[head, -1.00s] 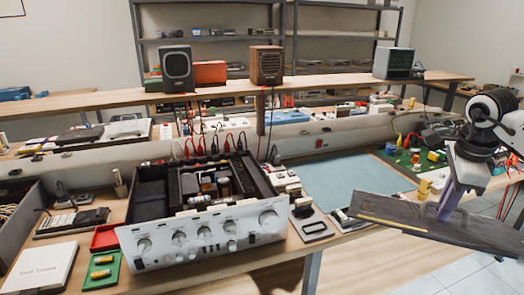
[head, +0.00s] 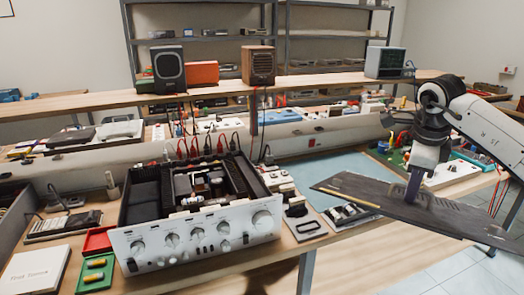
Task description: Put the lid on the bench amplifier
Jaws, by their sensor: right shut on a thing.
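The bench amplifier (head: 198,238) stands on the bench at the left of centre, with its silver front panel and knobs facing me. Its top is open and the parts inside show. The lid (head: 375,200), a dark flat panel with a yellowish strip near its left end, is in the air to the right of the amplifier, apart from it and slightly tilted down to the right. My right gripper (head: 413,187) is shut on the lid near its middle, from above. My left gripper is not in view.
A red tray (head: 98,241) and a green tray (head: 97,272) lie left of the amplifier, beside a white box (head: 35,270). A blue mat (head: 325,172) lies behind the lid. Red and black leads (head: 205,146) hang behind the amplifier. A raised shelf (head: 300,83) holds speakers.

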